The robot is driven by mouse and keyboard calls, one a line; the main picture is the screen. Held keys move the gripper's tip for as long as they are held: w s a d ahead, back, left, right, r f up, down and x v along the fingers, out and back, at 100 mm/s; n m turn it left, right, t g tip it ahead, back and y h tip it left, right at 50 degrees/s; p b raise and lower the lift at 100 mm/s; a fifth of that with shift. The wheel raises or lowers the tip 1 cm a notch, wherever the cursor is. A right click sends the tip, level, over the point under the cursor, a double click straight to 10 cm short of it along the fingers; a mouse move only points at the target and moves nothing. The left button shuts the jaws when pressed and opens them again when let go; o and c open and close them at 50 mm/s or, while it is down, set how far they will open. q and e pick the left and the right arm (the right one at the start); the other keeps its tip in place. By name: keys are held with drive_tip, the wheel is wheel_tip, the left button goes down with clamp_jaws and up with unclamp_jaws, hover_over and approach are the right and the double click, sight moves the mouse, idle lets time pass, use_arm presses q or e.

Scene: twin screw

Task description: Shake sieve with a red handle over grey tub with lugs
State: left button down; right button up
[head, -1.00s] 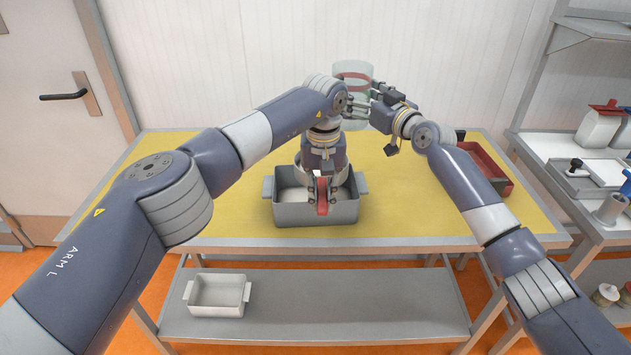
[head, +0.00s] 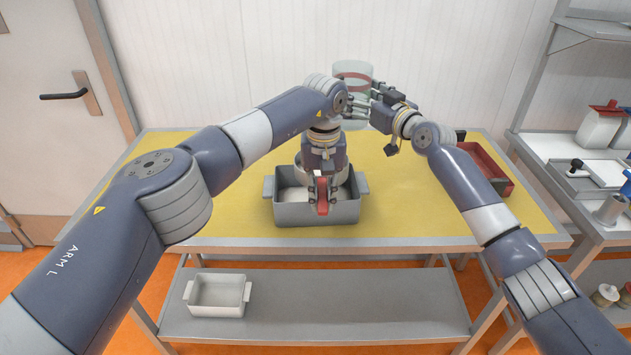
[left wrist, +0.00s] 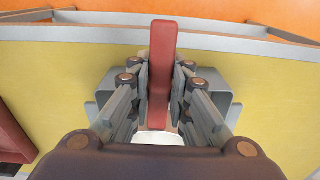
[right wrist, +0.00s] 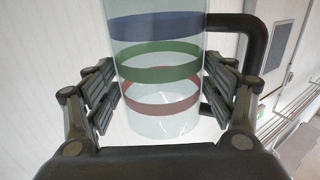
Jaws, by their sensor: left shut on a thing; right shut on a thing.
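The grey tub with lugs (head: 290,214) stands on the yellow table top. My left gripper (head: 321,185) points down over the tub, shut on the red handle (head: 321,203) of the sieve. The handle also shows between the fingers in the left wrist view (left wrist: 161,65). The sieve's pale round rim (head: 303,178) shows partly at the tub's opening; my gripper hides most of it. My right gripper (head: 366,100) is shut on a clear jug (head: 352,72), held up behind the tub. In the right wrist view the jug (right wrist: 160,80) has blue, green and red bands and a black handle.
A red open box (head: 492,172) lies at the table's right side. A smaller light grey tub (head: 217,292) sits on the lower shelf. A side bench (head: 560,150) with containers stands at right. The yellow table top (head: 215,190) is clear at left.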

use_arm(q)
drive_tip(key=shift+r, duration=0.1)
use_arm(e)
drive_tip(key=shift+a+r, duration=0.1)
use_arm(q)
drive_tip(key=shift+r+p, duration=1.35)
drive_tip(key=shift+r, duration=0.65)
use_arm(e)
drive_tip(key=shift+r, duration=1.35)
drive_tip(key=shift+f, duration=0.1)
